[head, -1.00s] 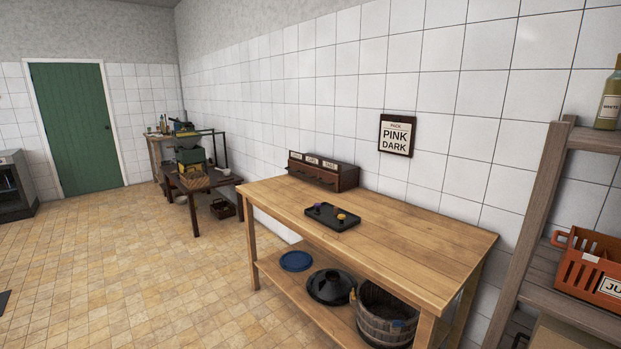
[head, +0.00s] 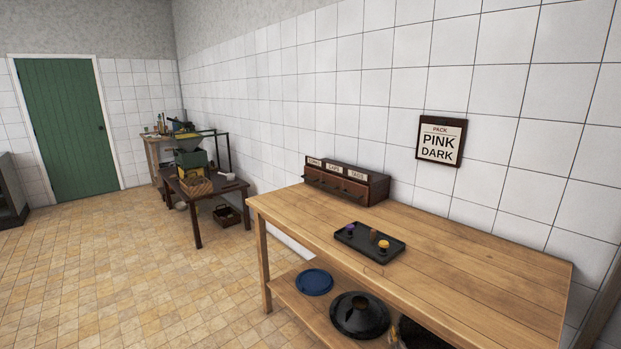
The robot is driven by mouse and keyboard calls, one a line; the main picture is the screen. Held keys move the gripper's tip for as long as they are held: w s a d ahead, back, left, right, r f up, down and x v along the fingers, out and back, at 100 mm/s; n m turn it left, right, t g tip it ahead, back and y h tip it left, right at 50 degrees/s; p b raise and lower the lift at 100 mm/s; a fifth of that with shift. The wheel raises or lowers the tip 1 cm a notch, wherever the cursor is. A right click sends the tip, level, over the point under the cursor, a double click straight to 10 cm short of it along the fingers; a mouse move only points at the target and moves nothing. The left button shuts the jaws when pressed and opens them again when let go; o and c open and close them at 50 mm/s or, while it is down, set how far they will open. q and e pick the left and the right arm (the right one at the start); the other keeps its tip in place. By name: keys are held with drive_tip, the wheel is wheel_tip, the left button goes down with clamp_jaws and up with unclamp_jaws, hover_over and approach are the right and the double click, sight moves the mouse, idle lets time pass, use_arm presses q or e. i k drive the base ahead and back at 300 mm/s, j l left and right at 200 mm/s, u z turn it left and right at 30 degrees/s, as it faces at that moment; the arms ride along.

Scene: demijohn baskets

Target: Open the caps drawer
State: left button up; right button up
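A small dark wooden drawer unit (head: 346,186) stands at the back left of the wooden table, against the tiled wall. It has three drawers side by side, each with a light label above it. The middle label (head: 335,169) appears to read CAPS, and the caps drawer (head: 328,184) below it looks shut. The left label looks like CORKS and the right one like TAGS, though both are small. Neither of my grippers shows in the head view.
The wooden table (head: 460,245) holds a black tray (head: 370,243) with small purple, brown and yellow items. Its lower shelf has a blue lid (head: 314,282) and a black lidded vessel (head: 360,315). A PINK DARK sign (head: 441,141) hangs above. Tiled floor (head: 130,270) lies open at left.

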sight(331, 184)
drive_tip(key=i+j, duration=0.95)
drive_tip(key=i, duration=0.15)
drive_tip(key=i+j, duration=1)
drive_tip(key=i+j+u, duration=0.05)
